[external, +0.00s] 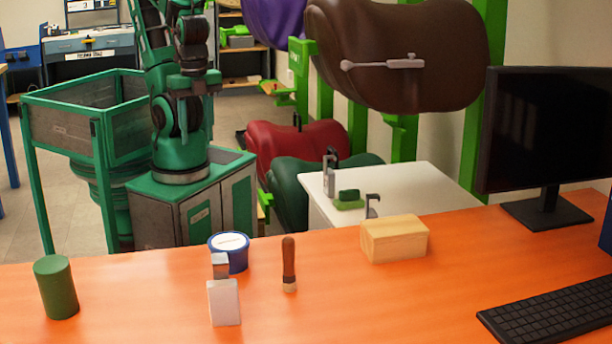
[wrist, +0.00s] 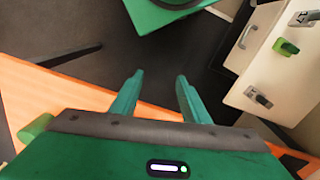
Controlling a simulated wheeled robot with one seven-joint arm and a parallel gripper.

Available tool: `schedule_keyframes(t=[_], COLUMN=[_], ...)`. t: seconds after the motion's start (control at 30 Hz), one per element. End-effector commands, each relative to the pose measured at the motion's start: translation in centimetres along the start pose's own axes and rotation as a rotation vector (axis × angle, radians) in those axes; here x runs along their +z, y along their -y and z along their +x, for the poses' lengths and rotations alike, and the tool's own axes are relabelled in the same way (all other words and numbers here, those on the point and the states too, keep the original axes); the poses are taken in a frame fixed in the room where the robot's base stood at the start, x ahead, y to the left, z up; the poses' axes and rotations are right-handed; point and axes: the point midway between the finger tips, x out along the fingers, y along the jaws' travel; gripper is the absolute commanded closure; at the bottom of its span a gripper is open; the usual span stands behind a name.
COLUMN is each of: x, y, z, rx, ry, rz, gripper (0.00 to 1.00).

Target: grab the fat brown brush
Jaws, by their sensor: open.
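The brown brush (external: 289,262) stands upright on the orange table in the external view, with a dark brown handle on top and a paler lower end. It stands apart from the things around it. I cannot make it out in the wrist view. My gripper (wrist: 158,92) shows in the wrist view with its two green fingers apart and nothing between them. My arm rises behind the far edge of the table in the external view, well away from the brush.
On the orange table (external: 150,290) are a green cylinder (external: 57,288), a blue tin (external: 238,259), a white bottle-like object (external: 224,303), a wooden block (external: 390,243), a keyboard (external: 550,318) and a monitor (external: 545,130). A white cabinet (external: 420,185) stands behind. Saddles hang further back.

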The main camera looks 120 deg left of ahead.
Motion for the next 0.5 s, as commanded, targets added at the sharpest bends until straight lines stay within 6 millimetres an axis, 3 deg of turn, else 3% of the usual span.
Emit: schedule_keyframes(t=[0.13,0.23,0.5], x=[0.8,-0.3,-7.7], y=[-0.5,-0.3,1.9], z=[-0.4,-0.1,2.7], rx=[-0.008,-0.014,-0.110], ry=[-0.012,-0.021,-0.051], rz=[0.007,0.047,0.317], gripper=[0.58,0.58,0.58])
